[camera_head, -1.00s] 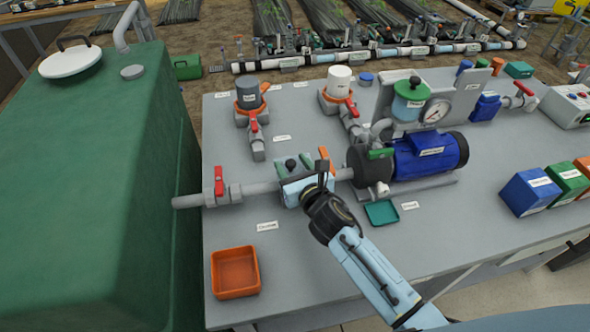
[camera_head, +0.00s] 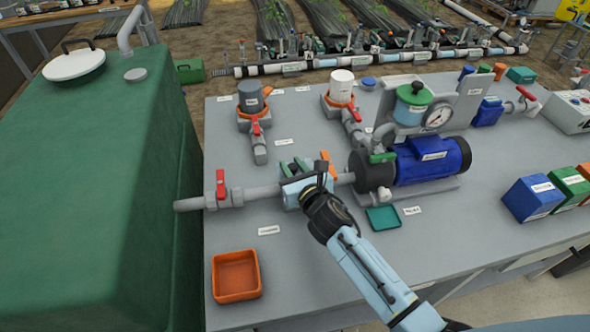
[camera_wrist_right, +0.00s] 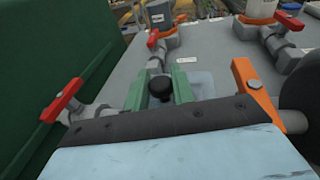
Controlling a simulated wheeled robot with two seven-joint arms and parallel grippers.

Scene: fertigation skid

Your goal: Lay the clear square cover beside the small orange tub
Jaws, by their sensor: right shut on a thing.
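The small orange tub (camera_head: 236,275) sits empty on the near left of the bench in the head view. My right gripper (camera_head: 294,165) has a pale blue body and green fingers and is over the pipe, behind and to the right of the tub. In the right wrist view its fingers (camera_wrist_right: 160,92) are shut on a black knob. A pale see-through patch just beyond and right of the fingers looks like the clear square cover (camera_wrist_right: 203,80). Most of the cover is hidden, and I cannot tell whether it is lifted. My left gripper is not in view.
A grey pipe with a red-handled valve (camera_head: 220,188) runs behind the tub to the blue pump (camera_head: 430,160). An orange handle (camera_wrist_right: 255,90) stands close right of my fingers. A teal tray (camera_head: 383,218) is to the right. Bare bench lies right of the tub.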

